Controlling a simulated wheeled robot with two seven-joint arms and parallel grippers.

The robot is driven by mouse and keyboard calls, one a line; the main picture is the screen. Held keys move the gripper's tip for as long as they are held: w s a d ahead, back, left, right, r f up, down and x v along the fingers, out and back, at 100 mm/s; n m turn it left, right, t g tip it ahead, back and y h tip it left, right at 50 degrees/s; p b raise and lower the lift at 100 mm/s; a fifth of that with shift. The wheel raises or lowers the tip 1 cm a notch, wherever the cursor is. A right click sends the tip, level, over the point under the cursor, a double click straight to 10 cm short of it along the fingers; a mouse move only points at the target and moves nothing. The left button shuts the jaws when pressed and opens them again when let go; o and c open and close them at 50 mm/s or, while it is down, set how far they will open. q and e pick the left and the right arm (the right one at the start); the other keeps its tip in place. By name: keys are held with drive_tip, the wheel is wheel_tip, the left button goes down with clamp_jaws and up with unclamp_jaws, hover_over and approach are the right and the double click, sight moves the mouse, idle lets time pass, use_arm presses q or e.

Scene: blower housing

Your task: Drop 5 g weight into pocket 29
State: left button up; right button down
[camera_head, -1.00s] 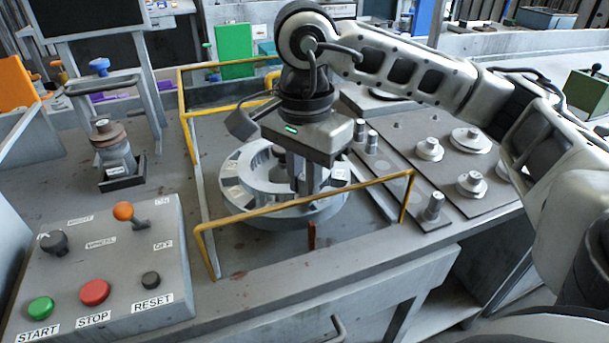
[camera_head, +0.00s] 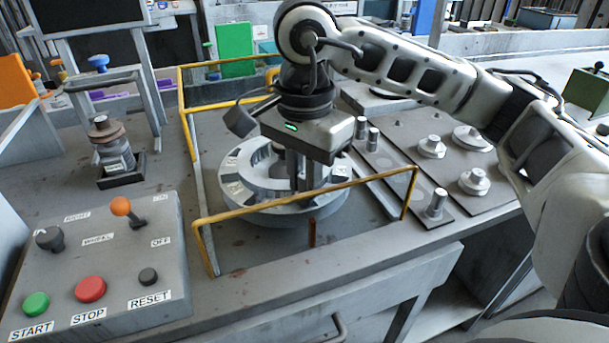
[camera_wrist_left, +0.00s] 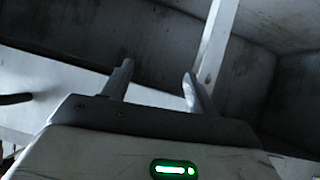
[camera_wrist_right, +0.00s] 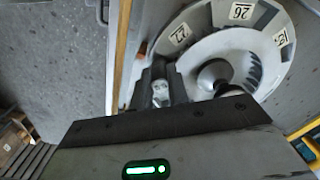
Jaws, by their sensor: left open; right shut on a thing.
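My right gripper (camera_head: 308,188) points down over the front right part of the grey pocket wheel (camera_head: 245,203). In the right wrist view its jaws (camera_wrist_right: 160,90) are shut on a small pale metal piece (camera_wrist_right: 158,86), likely the 5 g weight. The jaws hide much of it. The wheel also shows in the right wrist view (camera_wrist_right: 215,45), with labels 27 and 26 beside its pockets. I cannot read a label 29. Whether the piece touches the wheel cannot be told. My left gripper (camera_wrist_left: 157,88) is open and empty, away from the wheel.
A yellow guard rail (camera_head: 300,197) runs around the wheel. Several metal weights stand on plates (camera_head: 405,165) to the right. A control box (camera_head: 110,255) with START, STOP and RESET buttons and an orange-knobbed lever is at front left. A stacked weight (camera_head: 112,150) stands at left.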

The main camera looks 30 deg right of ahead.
drive_tip(key=shift+f+b, duration=0.35)
drive_tip(key=shift+b, duration=0.05)
